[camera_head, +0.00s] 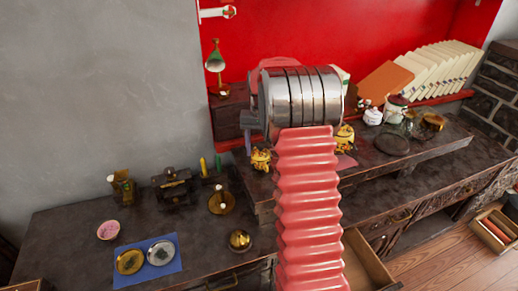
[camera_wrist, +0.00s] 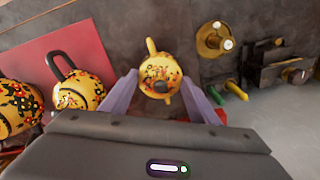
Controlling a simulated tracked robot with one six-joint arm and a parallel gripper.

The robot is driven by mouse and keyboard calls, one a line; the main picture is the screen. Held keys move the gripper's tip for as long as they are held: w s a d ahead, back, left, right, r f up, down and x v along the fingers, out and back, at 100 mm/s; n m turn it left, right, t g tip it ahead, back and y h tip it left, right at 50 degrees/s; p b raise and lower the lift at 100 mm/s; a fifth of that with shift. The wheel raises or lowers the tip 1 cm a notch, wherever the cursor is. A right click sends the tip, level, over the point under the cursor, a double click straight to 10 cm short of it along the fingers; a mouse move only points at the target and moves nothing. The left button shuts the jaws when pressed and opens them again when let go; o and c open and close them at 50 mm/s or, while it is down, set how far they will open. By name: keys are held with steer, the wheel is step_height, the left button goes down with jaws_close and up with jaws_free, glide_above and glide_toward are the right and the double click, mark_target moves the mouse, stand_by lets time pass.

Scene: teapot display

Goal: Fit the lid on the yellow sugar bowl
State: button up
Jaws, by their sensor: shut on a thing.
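The yellow sugar bowl with a dark floral pattern shows in the wrist view (camera_wrist: 151,46), with a handle at top and bottom. It also shows in the head view (camera_head: 261,163), just left of my arm. The patterned yellow lid (camera_wrist: 158,70) with a dark knob lies over the bowl, between my fingertips. My gripper (camera_wrist: 160,82) is shut on the lid. From above, the lid looks roughly centred on the bowl; I cannot tell whether it is seated or held slightly above. My arm hides most of the gripper in the head view.
A yellow pot with a black handle (camera_wrist: 80,95) and a larger patterned yellow pot (camera_wrist: 15,112) stand to the left, near a red mat (camera_wrist: 40,62). A brass candle holder (camera_wrist: 212,42) and a dark mechanical object (camera_wrist: 275,65) are to the right. An open drawer (camera_head: 365,262) juts out below.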

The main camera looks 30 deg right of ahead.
steer(key=o, duration=1.1)
steer(key=shift+o, duration=0.2)
step_height(320, 180, up, 14)
steer(key=shift+f, duration=0.2)
stand_by(0.6)
